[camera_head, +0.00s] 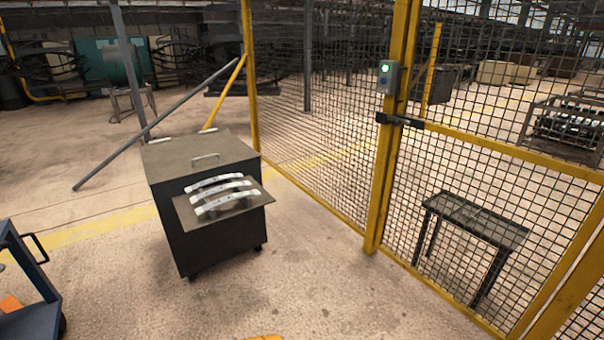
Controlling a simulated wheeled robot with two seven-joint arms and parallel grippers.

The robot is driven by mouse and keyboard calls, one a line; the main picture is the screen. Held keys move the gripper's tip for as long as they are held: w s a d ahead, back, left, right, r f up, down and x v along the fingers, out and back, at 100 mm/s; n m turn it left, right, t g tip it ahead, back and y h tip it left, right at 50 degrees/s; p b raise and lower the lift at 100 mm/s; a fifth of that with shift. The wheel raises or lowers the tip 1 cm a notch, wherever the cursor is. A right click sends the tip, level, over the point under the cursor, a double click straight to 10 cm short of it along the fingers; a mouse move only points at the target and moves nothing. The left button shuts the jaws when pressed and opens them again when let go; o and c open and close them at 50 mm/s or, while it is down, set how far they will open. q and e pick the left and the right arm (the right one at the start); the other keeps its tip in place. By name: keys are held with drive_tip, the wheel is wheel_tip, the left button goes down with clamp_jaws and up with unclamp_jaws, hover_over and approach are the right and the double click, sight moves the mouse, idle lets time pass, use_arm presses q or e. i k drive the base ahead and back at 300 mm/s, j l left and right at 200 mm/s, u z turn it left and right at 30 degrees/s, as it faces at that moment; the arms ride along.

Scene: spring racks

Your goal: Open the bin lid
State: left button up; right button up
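A dark grey bin (207,244) on castors stands left of the middle, on the concrete floor. A shelf (262,197) juts out from the bin's front and bears several curved silver metal strips (222,190). Neither of my grippers shows in the head view. A small orange-yellow piece at the bottom edge is too cut off to identify.
A yellow-framed mesh fence (376,190) runs close along the bin's right, with a switch box showing a green light (385,69). A dark table (474,222) stands behind the mesh. A blue cart (30,318) is at lower left. The floor before the bin is clear.

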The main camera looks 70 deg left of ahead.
sight(165, 160)
drive_tip(key=j+u, duration=1)
drive_tip(key=i+j+u, duration=0.15)
drive_tip(key=j+u, duration=0.2)
drive_tip(key=u, duration=0.15)
drive_tip(key=i+j+u, duration=0.2)
drive_tip(key=j+u, duration=0.25)
drive_tip(key=i+j+u, duration=0.2)
drive_tip(key=u, duration=0.3)
drive_tip(key=i+l, duration=0.05)
